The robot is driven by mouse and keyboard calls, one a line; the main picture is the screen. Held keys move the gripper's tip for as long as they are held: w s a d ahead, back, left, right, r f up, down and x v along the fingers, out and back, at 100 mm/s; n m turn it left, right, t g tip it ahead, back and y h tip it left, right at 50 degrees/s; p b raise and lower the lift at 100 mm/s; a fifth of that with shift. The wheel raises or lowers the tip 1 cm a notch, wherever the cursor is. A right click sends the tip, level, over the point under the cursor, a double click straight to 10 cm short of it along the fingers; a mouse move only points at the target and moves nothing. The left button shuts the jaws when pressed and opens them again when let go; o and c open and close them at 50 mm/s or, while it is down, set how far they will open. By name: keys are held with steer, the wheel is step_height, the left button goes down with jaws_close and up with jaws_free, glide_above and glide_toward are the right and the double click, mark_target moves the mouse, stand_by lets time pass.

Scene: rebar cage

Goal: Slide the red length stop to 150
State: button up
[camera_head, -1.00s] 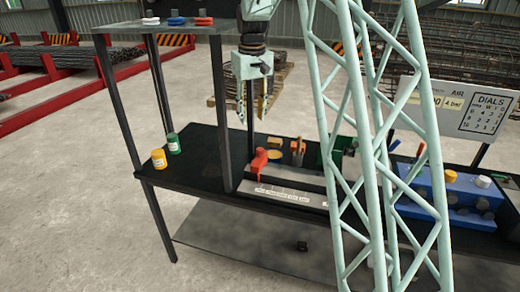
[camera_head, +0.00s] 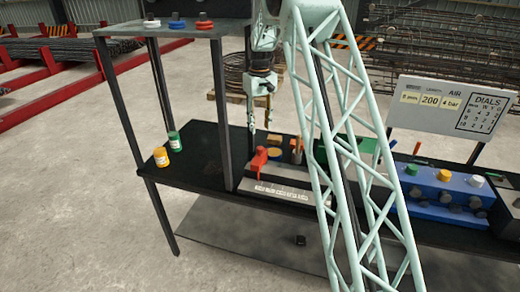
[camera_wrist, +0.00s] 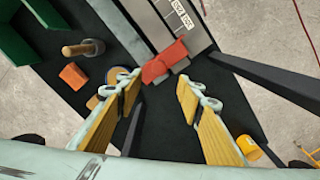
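The red length stop (camera_head: 259,160) sits at the left end of a grey rail with a row of white labels (camera_head: 283,192). The label numbers are too small to read in the head view. In the wrist view the red stop (camera_wrist: 164,62) lies just beyond my fingertips, between them in line, on the rail (camera_wrist: 186,22). My gripper (camera_wrist: 160,92) is open and empty, its two yellow-padded fingers wide apart. In the head view my gripper (camera_head: 252,128) hangs above and slightly left of the stop, pointing down. It is apart from the stop.
A sign (camera_head: 440,105) at the right shows 200 in its middle field. A blue block with knobs (camera_head: 440,196) stands below it. Yellow (camera_head: 161,157) and green (camera_head: 174,141) jars stand at the left. A dark post (camera_head: 220,110) rises close beside my gripper.

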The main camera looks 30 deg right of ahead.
mark_target(260, 148)
steer(key=shift+w+f, duration=0.1)
steer(key=shift+f, duration=0.15)
stand_by(0.3)
steer(key=shift+f+p, duration=0.55)
steer(key=shift+f, duration=6.2)
steer(key=shift+c, duration=0.4)
steer(key=shift+d, duration=0.1)
steer(key=c, duration=1)
